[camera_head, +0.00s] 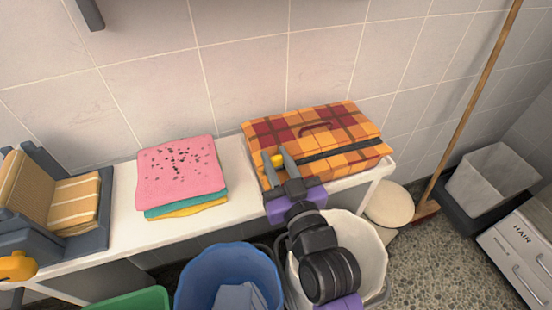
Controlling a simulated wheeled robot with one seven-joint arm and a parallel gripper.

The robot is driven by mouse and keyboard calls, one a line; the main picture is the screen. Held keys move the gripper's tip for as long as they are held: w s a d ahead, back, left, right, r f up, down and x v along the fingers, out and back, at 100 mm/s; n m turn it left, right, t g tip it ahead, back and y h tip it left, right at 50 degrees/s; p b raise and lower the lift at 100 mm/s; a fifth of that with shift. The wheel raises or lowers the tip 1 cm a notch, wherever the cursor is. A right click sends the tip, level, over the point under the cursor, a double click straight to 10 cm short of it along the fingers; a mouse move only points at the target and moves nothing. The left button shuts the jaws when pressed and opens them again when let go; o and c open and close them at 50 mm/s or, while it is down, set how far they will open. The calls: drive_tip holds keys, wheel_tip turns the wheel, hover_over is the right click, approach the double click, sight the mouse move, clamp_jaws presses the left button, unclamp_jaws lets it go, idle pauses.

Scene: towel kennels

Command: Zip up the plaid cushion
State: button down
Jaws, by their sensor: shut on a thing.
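The plaid cushion (318,128), orange, yellow and dark red, lies on the white bench at the right. A dark red handle (317,127) shows on its top. A black zip strip (345,150) runs along its front side, visible to the right of my gripper. My gripper (278,159) is at the cushion's front left, its grey fingers shut on a small yellow zip pull (278,160). My gripper and arm hide part of the cushion's front and the left part of the strip.
Folded pink, teal and yellow towels (180,178) with dark specks lie left of the cushion on the bench (236,172). A grey rack with striped towels (74,200) stands far left. A blue bin (225,262) and white bin (368,235) stand in front. A broom (470,105) leans right.

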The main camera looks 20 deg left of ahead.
drive_tip(key=shift+a, duration=0.1)
drive_tip(key=c, duration=1.2)
unclamp_jaws()
drive_tip(key=shift+o, duration=0.2)
drive_tip(key=shift+s, duration=0.1)
drive_tip(key=b+v, duration=0.1)
drive_tip(key=v, duration=0.6)
drive_tip(key=shift+s+d, duration=0.25)
drive_tip(key=shift+s, duration=0.05)
